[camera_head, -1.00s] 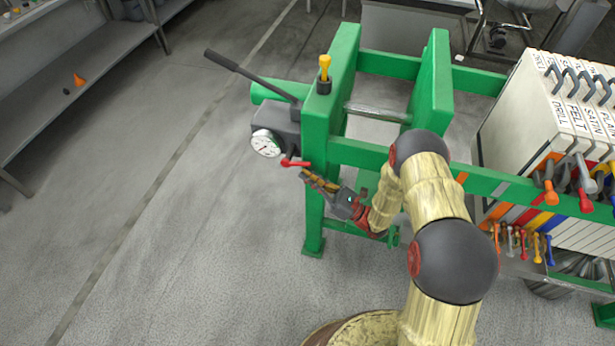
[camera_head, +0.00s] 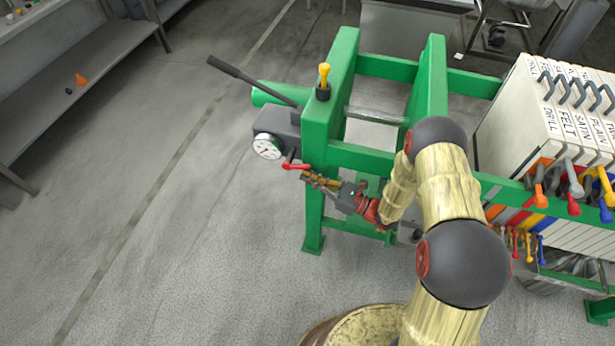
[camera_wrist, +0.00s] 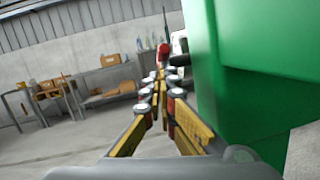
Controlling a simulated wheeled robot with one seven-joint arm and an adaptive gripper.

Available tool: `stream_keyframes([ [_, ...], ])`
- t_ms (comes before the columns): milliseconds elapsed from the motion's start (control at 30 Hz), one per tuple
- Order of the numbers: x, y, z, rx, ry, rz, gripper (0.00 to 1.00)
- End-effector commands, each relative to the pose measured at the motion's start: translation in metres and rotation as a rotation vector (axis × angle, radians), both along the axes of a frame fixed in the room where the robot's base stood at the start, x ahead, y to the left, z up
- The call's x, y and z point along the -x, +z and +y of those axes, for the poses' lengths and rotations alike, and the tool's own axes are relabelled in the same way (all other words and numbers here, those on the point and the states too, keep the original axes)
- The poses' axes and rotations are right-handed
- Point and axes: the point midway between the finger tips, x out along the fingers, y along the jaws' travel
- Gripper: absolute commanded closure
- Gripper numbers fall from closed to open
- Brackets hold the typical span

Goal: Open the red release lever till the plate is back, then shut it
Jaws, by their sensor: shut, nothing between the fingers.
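The red release lever (camera_head: 294,166) sticks out below the round gauge (camera_head: 267,146) on the grey pump block at the left end of the green press frame. In the wrist view the red lever (camera_wrist: 163,53) shows just beyond the fingertips. My gripper (camera_head: 305,177) is shut and empty, its tips close beside the lever; I cannot tell whether they touch it. The gripper also fills the middle of the wrist view (camera_wrist: 158,80). The thick green moving plate (camera_head: 430,85) stands apart from the green end plate (camera_head: 335,90), with a shiny ram rod (camera_head: 376,115) between them.
A long black pump handle (camera_head: 250,78) rises up and left from the block. A yellow-topped knob (camera_head: 324,78) stands on the end plate. White labelled plates (camera_head: 560,110) fill the frame at right. The floor left of the press is clear.

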Motion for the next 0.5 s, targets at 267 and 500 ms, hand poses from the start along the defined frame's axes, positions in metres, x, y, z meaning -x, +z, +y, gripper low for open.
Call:
stream_keyframes([
  [267,0.0,0.011,-0.001,0.063,0.0,0.023,1.0],
  [500,0.001,0.021,-0.001,0.117,0.001,0.044,1.0],
])
